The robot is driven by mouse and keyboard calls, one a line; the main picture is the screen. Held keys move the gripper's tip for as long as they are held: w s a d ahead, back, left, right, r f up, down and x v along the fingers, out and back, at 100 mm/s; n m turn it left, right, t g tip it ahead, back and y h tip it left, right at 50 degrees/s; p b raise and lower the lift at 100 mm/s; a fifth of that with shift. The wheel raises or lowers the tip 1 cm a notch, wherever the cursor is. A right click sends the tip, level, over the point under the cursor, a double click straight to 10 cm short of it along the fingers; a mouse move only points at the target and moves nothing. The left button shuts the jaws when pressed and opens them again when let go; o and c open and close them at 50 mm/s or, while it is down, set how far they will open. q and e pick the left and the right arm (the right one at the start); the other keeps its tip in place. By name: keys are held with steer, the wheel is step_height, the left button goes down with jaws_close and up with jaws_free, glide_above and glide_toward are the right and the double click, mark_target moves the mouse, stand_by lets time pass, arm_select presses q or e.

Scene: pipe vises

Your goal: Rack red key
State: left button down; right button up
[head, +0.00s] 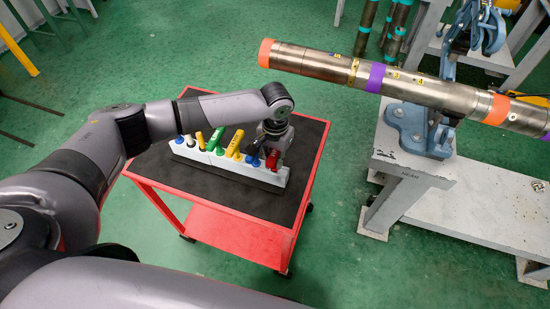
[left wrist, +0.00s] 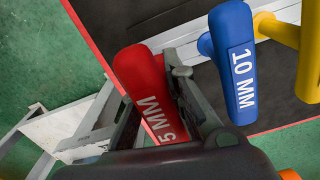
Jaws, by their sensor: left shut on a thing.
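The red key (head: 272,160), a T-handled key marked 5 MM, is at the right end of the white rack (head: 240,172) on the cart. My left gripper (head: 270,142) reaches down over that end from above. In the left wrist view my left gripper (left wrist: 153,100) has its fingers on both sides of the red handle (left wrist: 142,75) and is shut on it. The key's shaft is hidden, so I cannot tell whether it is seated in the rack. The blue 10 MM key (left wrist: 236,65) stands beside it. My right gripper is not in view.
More keys stand in the rack, among them a green one (head: 215,140) and a yellow one (head: 235,143). The red cart (head: 235,235) has a dark top. A steel pipe (head: 400,83) in a blue vise (head: 420,130) is on a grey bench to the right.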

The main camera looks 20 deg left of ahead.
arm_select(q)
steer(key=shift+f, duration=0.6)
stand_by(1.6)
steer(key=shift+f, duration=0.1)
steer(key=c, duration=1.5)
jaws_free()
steer(key=shift+c, duration=0.2)
steer(key=r, duration=1.2)
steer(key=shift+w, duration=0.2)
